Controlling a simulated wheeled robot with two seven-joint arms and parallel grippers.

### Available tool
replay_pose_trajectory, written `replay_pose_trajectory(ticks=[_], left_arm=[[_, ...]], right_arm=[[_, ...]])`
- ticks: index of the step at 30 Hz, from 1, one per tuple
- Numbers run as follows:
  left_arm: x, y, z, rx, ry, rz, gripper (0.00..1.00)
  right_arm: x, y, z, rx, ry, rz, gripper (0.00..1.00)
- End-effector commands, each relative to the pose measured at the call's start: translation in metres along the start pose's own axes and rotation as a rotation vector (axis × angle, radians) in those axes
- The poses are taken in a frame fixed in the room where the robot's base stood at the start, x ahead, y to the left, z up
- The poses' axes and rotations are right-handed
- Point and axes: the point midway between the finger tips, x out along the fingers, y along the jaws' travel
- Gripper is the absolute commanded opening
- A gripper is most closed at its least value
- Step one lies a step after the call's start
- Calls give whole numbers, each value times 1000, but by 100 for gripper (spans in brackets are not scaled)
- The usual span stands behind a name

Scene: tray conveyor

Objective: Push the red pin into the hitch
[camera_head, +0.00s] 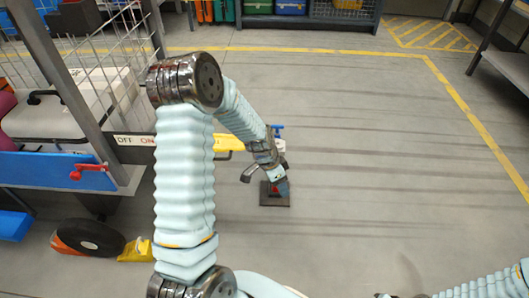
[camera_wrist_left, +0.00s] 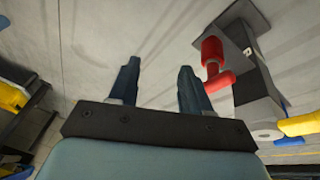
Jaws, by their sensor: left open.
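The red pin (camera_wrist_left: 212,52) shows in the left wrist view, right of my fingers and against a grey post. The post (camera_wrist_left: 255,92) and its dark base plate (camera_wrist_left: 244,24) appear to be the hitch. In the head view a small bit of red (camera_head: 274,188) shows above the base plate (camera_head: 275,203) on the floor. My left gripper (camera_head: 282,184) is close over it, partly covering pin and post. In the wrist view its two dark blue fingers (camera_wrist_left: 158,82) are apart, with nothing between them. How deep the pin sits cannot be told. My right gripper is out of view.
A yellow bar (camera_head: 232,144) with a blue handle (camera_head: 277,128) lies beyond my left gripper. A mesh-sided cart (camera_head: 118,72) with a red lever (camera_head: 92,171) stands at left. Open floor (camera_head: 400,180) lies to the right. Crates (camera_head: 257,7) stand at the back.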

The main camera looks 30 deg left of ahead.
Motion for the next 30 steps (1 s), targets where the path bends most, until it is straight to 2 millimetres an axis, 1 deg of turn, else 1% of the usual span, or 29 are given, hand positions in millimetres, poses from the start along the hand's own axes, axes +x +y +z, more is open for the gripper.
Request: replay_pose_trajectory(ticks=[1, 2, 3, 6, 9, 12, 14, 17, 24, 30], left_arm=[[-14, -20, -2, 63, 16, -13, 48], [-25, -29, -2, 108, 24, -16, 48], [-41, -41, -3, 169, 34, -20, 48], [-78, -60, -2, 307, 56, -25, 48], [-102, -69, -1, 392, 70, -26, 48], [-108, -71, 0, 428, 75, -24, 48], [-104, -71, 0, 434, 75, -22, 48], [-90, -71, -2, 435, 74, -20, 48], [-36, -71, -5, 432, 73, -19, 48], [2, -71, -8, 432, 72, -20, 48]], right_arm=[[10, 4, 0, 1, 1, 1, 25], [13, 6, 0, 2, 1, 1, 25], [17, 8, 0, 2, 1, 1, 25], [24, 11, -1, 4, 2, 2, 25], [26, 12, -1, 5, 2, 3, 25], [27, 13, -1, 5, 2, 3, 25], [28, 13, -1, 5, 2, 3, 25], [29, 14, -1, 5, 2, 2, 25], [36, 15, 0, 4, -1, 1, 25], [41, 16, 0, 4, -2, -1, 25]])
